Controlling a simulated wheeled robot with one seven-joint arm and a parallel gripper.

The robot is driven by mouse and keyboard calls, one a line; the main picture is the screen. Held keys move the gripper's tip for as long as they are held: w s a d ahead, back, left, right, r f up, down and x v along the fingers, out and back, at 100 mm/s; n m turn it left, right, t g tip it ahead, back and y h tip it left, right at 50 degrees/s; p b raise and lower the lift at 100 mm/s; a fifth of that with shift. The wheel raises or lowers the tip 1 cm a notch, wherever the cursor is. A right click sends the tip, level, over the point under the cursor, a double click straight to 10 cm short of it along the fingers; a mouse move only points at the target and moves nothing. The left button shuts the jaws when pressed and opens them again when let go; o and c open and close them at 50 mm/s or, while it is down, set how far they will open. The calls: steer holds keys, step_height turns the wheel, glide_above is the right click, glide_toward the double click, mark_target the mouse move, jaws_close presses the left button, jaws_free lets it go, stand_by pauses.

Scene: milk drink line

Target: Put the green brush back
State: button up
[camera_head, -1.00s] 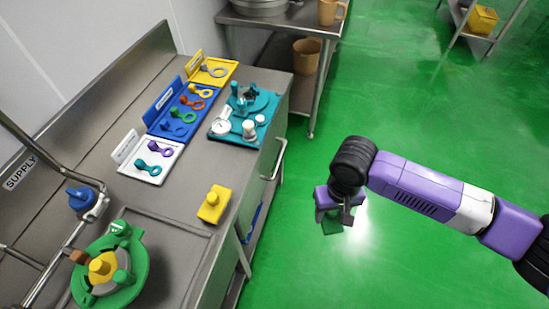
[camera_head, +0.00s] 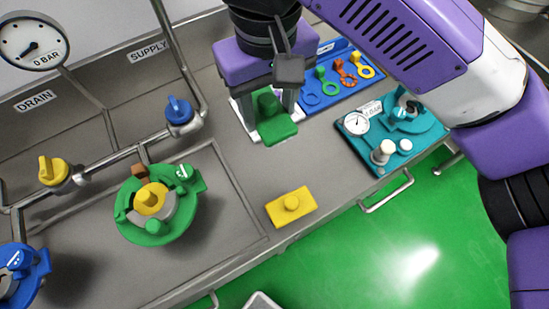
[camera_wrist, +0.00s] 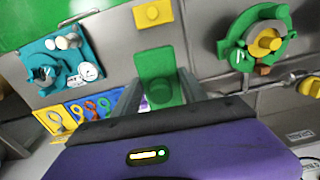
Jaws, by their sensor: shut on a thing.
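The green brush (camera_head: 277,129) is a block with a raised handle. My gripper (camera_head: 269,104) is shut on its handle and holds it over the back of the steel counter, in front of the white tray (camera_head: 239,107). The wrist view also shows the green brush (camera_wrist: 158,78) between the two fingers of my gripper (camera_wrist: 158,95). A yellow brush-like block (camera_head: 291,205) of similar shape lies on the counter near its front edge. My gripper hides most of the white tray. I cannot tell the gap between the green brush and the counter.
A green round fitting with a yellow top (camera_head: 155,207) stands left on the counter. The blue tool tray (camera_head: 338,92) and teal tray (camera_head: 358,153) lie to the right. Pipes with a blue valve (camera_head: 179,111) run behind. Bare counter (camera_head: 235,155) lies around the yellow block.

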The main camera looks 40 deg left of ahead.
steer(key=shift+s+a+r, duration=0.3)
steer(key=shift+s+a, duration=0.05)
steer(key=shift+a, duration=0.05)
steer(key=shift+f+n, duration=0.25)
steer(key=shift+n, duration=0.05)
step_height(320, 180, down, 19)
steer(key=shift+f, duration=0.1)
steer(key=shift+s, duration=0.1)
steer(key=o, duration=1.3)
steer(key=shift+f, duration=0.1)
step_height(320, 180, up, 12)
steer(key=shift+r, duration=0.15)
steer(key=shift+a, duration=0.1)
